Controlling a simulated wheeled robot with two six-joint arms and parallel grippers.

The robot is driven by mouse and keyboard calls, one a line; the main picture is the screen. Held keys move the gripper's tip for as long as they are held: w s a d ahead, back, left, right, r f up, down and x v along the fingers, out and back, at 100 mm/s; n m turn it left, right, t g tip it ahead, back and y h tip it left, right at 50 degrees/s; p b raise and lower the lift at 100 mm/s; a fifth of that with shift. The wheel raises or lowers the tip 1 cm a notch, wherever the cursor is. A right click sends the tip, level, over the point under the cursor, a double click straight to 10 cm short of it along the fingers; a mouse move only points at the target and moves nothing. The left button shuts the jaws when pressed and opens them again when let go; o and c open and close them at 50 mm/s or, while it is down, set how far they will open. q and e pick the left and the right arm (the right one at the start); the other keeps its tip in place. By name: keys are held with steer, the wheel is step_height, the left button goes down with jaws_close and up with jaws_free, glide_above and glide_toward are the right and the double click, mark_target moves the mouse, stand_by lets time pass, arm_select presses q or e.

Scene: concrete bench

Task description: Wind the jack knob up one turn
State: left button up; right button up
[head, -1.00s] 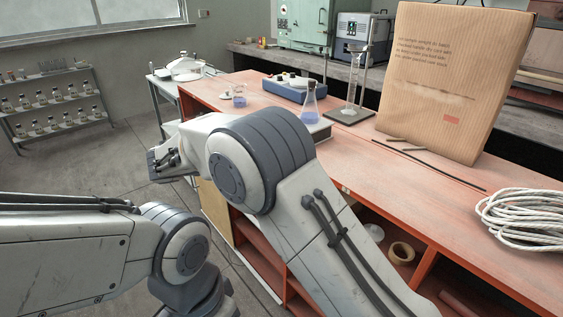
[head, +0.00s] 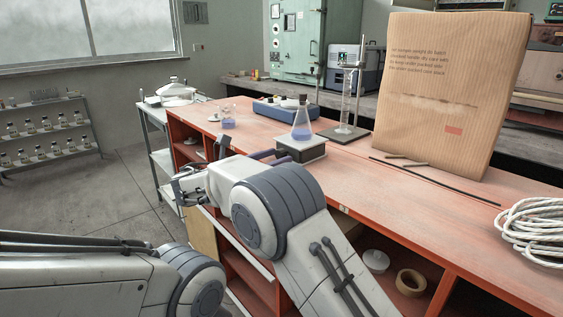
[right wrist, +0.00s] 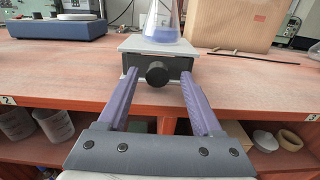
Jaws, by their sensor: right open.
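The jack (head: 301,151) is a small stand with a pale top plate and dark body near the bench's front edge, bearing a conical flask of blue liquid (head: 302,131). In the right wrist view the jack (right wrist: 183,47) faces me, its round black knob (right wrist: 157,73) on the front. My right gripper (right wrist: 160,76) is open, its purple fingers left and right of the knob, with gaps on both sides. I cannot tell how deep the knob sits between the tips. In the head view my right gripper (head: 270,155) is partly hidden by its own arm. My left gripper is out of view.
A blue device (head: 285,108), a glass cylinder on a stand (head: 345,110) and a small beaker (head: 228,120) stand behind the jack. A tall cardboard package (head: 450,90), thin rods (head: 435,182) and coiled rope (head: 535,232) lie to the right. Open shelves run below the red benchtop (head: 365,170).

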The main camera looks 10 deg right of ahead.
steer(key=shift+w, duration=0.1)
steer(key=shift+a, duration=0.15)
jaws_close()
steer(key=shift+m, duration=2.1)
jaws_free()
